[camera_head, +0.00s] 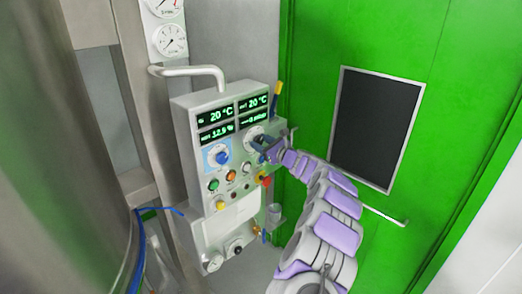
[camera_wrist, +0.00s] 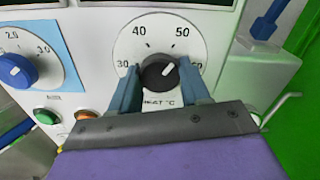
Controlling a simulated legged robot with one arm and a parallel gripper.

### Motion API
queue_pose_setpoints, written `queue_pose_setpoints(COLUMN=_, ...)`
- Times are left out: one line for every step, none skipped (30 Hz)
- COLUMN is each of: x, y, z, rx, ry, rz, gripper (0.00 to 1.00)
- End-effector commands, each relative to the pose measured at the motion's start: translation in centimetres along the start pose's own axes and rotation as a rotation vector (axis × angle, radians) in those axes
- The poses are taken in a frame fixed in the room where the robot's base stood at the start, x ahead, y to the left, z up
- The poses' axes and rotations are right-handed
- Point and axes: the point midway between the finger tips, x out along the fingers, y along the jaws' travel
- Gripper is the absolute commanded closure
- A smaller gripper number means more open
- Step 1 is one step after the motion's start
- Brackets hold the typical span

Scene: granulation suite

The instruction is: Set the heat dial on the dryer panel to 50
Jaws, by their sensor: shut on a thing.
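The heat dial (camera_wrist: 158,72) is a black knob with a white pointer line on a white round scale marked 30, 40 and 50; a label at the right is partly hidden by a finger. The pointer is tilted to the upper right, roughly toward the stretch between 50 and that label. My gripper (camera_wrist: 160,84) has its blue fingers on either side of the knob and is shut on it.
A blue knob (camera_wrist: 17,70) on a light blue plate is left of the heat dial. Green (camera_wrist: 46,116) and orange (camera_wrist: 87,114) buttons are below. A red button (camera_head: 265,180) is close under my gripper. A blue-and-yellow handle (camera_head: 276,101) is at the panel's upper right.

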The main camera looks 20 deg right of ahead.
Motion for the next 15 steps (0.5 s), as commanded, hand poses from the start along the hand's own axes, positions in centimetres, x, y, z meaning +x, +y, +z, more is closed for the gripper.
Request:
queue_pose_setpoints(x=0.0, y=-0.04, z=-0.02, rx=-0.022, ry=-0.003, rz=-0.002, gripper=0.84)
queue_pose_setpoints(x=0.0, y=-0.03, z=0.0, rx=-0.031, ry=-0.003, rz=-0.002, gripper=0.84)
queue_pose_setpoints(x=0.0, y=-0.03, z=0.04, rx=-0.04, ry=-0.002, rz=-0.002, gripper=0.84)
queue_pose_setpoints(x=0.0, y=-0.03, z=0.06, rx=-0.044, ry=-0.002, rz=-0.002, gripper=0.84)
queue_pose_setpoints(x=-0.01, y=-0.05, z=0.08, rx=-0.047, ry=-0.001, rz=-0.002, gripper=0.84)
queue_pose_setpoints(x=-0.01, y=-0.05, z=0.11, rx=-0.049, ry=-0.001, rz=-0.002, gripper=0.84)
queue_pose_setpoints(x=-0.01, y=-0.06, z=0.13, rx=-0.049, ry=-0.001, rz=-0.002, gripper=0.84)
queue_pose_setpoints(x=-0.02, y=-0.07, z=0.14, rx=-0.048, ry=-0.001, rz=-0.002, gripper=0.84)
queue_pose_setpoints(x=-0.02, y=-0.07, z=0.14, rx=-0.048, ry=0.0, rz=-0.002, gripper=0.84)
queue_pose_setpoints(x=-0.02, y=-0.08, z=0.15, rx=-0.048, ry=0.0, rz=-0.002, gripper=0.84)
queue_pose_setpoints(x=-0.02, y=-0.08, z=0.15, rx=-0.048, ry=0.0, rz=-0.002, gripper=0.84)
queue_pose_setpoints(x=-0.02, y=-0.09, z=0.15, rx=-0.047, ry=0.0, rz=-0.002, gripper=0.84)
queue_pose_setpoints(x=-0.02, y=-0.09, z=0.15, rx=-0.047, ry=0.0, rz=-0.002, gripper=0.84)
queue_pose_setpoints(x=-0.03, y=-0.09, z=0.14, rx=-0.047, ry=0.0, rz=-0.002, gripper=0.51)
queue_pose_setpoints(x=-0.03, y=-0.09, z=0.13, rx=-0.047, ry=0.0, rz=-0.002, gripper=0.47)
